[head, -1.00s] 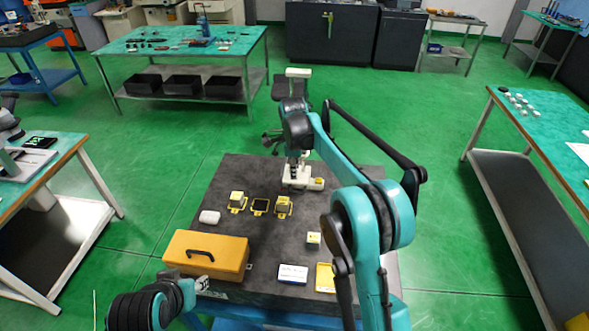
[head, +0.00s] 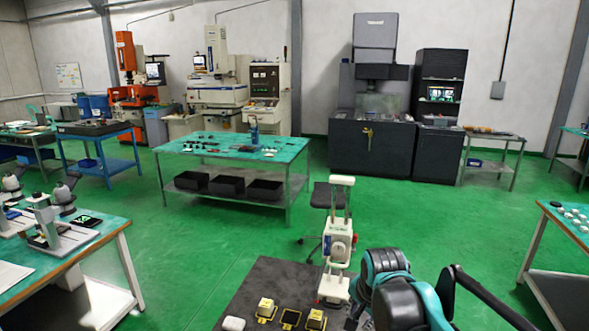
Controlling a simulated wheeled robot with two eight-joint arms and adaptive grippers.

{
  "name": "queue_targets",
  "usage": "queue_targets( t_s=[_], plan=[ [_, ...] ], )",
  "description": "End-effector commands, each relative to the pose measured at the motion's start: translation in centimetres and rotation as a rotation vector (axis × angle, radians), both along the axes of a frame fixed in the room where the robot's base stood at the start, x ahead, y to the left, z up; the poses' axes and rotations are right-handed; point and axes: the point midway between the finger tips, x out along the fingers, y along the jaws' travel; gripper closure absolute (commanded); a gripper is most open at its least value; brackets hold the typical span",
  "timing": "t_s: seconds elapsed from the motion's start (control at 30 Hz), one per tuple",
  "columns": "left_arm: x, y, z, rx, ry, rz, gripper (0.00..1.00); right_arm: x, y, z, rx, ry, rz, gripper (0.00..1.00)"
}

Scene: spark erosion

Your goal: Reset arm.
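My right arm (head: 392,282), teal and black, comes in at the lower right and is bent over the dark table. It stands just right of a white upright instrument (head: 337,245) and partly covers the table. Dark parts low beside the arm may belong to my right gripper, but its fingers cannot be made out. My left arm and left gripper are out of the picture.
The dark table (head: 262,285) holds a white block (head: 233,323) and small yellow-based fixtures (head: 266,309). A black stool (head: 322,196) stands behind it. A green-topped bench (head: 225,147) is further back. Green floor lies open between.

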Motion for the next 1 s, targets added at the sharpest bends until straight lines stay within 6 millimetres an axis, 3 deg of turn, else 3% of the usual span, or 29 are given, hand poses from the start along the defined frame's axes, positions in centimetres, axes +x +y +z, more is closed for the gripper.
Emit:
queue_targets(
  t_s=[0.03, 0.2, 0.5, 0.7, 1.0],
  plan=[
    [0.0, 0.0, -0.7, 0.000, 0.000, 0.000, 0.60, -1.9, -0.3, -0.7, -0.024, -0.016, 0.058, 0.69],
    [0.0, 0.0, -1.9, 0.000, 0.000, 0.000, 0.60, -7.3, -1.0, -2.6, -0.120, -0.074, 0.273, 0.69],
    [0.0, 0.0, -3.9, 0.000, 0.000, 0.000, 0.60, -15.7, -1.8, -8.4, -0.317, -0.167, 0.619, 0.69],
    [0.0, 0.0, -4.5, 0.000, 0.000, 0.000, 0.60, -18.4, -2.1, -11.2, -0.408, -0.200, 0.752, 0.69],
    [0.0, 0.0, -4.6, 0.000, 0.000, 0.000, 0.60, -18.9, -2.1, -11.7, -0.430, -0.207, 0.785, 0.69]
  ],
)
